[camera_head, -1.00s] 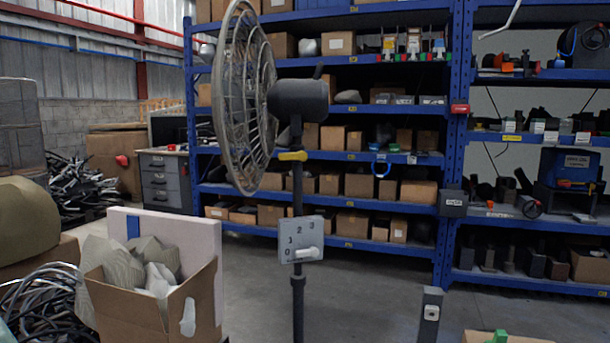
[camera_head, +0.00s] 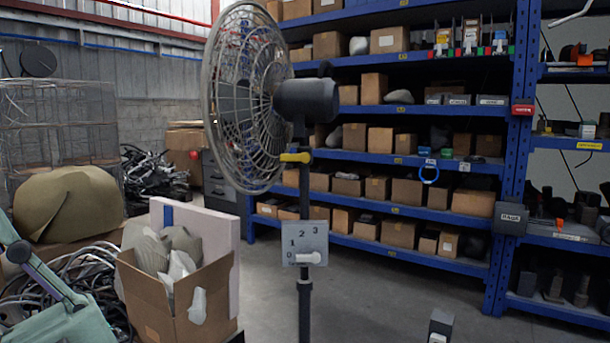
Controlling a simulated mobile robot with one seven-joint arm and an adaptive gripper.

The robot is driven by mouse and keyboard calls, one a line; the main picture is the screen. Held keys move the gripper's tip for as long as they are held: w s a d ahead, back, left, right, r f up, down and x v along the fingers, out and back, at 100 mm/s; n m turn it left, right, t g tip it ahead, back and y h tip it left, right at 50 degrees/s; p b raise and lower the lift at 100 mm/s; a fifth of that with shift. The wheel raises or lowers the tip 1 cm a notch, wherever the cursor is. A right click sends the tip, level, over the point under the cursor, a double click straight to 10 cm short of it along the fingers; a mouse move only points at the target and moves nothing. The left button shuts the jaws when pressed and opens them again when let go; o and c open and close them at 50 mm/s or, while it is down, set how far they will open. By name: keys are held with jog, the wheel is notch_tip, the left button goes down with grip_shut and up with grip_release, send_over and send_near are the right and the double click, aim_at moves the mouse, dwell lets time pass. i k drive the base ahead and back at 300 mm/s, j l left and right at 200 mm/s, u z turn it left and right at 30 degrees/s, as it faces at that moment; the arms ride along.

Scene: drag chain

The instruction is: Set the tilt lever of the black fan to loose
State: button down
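The black fan (camera_head: 306,98) stands on a black pole (camera_head: 305,305) near the middle of the head view. Its round wire cage (camera_head: 243,100) faces left. A yellow tilt lever (camera_head: 295,157) sits at the neck just below the motor housing and lies roughly level. Whether this is its tight or loose setting cannot be told. A grey control box (camera_head: 303,243) numbered 0 to 3 with a white knob is on the pole below. A pale green arm link of mine shows at lower left; my gripper is not in view.
A cardboard box (camera_head: 184,305) with grey packing and a pale panel (camera_head: 222,240) stand left of the pole. Tangled drag chains (camera_head: 85,275) lie at left. Blue shelves (camera_head: 400,161) with boxes are behind. A grey post (camera_head: 440,326) is at lower right; floor (camera_head: 385,300) between is clear.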

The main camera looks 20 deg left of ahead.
aim_at(304, 158)
jog(key=i+l, duration=0.1)
jog(key=i, duration=0.25)
jog(key=i+l+u, duration=0.1)
jog(key=i, duration=0.3)
jog(key=i+l+u, duration=0.1)
jog(key=i, duration=0.25)
jog(key=i+j, duration=0.15)
jog(key=i, duration=0.2)
